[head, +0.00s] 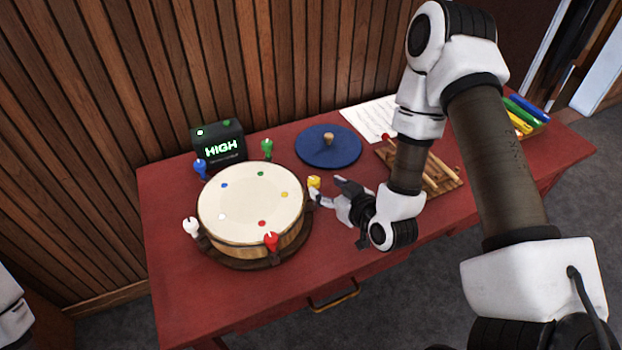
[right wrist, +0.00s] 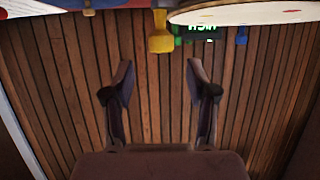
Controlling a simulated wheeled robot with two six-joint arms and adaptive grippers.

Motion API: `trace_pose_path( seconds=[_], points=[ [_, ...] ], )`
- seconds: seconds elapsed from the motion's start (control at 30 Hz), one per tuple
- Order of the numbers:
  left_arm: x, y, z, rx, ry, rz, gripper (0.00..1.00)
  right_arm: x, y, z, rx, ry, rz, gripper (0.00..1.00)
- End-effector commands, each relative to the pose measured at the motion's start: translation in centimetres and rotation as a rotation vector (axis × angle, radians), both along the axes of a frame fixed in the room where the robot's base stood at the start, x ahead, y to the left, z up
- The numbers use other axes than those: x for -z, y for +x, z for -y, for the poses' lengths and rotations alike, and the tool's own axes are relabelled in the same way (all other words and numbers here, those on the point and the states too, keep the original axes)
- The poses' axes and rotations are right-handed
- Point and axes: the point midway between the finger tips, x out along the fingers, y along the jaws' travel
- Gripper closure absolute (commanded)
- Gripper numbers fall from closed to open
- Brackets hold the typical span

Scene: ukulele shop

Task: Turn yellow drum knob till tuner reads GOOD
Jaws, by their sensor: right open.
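A round drum (head: 255,205) with a cream head and wooden side stands on the red table, with coloured knobs around its rim. The yellow knob (head: 314,182) is on its right side. In the right wrist view the yellow knob (right wrist: 161,33) shows beyond the fingers, near the top edge. My right gripper (head: 326,189) is open, with its fingertips close beside the yellow knob; the wrist view shows nothing between its fingers (right wrist: 160,80). The black tuner (head: 218,146) behind the drum reads HIGH in green. My left gripper is out of view.
Other knobs are white (head: 191,228), blue (head: 200,168), green (head: 267,148) and red (head: 271,241). A blue disc (head: 328,147), a paper sheet (head: 370,122) and a wooden board with sticks (head: 440,178) lie to the right. The table's front right is clear.

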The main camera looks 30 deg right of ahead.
Motion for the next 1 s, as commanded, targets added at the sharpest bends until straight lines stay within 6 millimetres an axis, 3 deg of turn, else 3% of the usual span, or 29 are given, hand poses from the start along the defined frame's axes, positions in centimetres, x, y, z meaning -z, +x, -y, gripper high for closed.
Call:
trace_pose_path(
  seconds=[0.33, 0.67, 0.83, 1.0],
  points=[
    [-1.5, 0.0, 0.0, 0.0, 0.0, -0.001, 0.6, 2.3, 5.6, -0.5, -0.003, -0.002, -0.006, 0.42],
    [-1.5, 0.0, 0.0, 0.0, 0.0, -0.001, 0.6, 2.9, 6.5, -0.6, -0.001, 0.001, -0.008, 0.42],
    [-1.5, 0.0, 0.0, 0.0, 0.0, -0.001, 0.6, 2.9, 6.5, -0.6, -0.001, 0.001, -0.008, 0.99],
    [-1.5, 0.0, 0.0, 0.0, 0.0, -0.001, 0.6, 2.9, 6.5, -0.6, -0.001, 0.001, -0.008, 1.0]
  ],
)
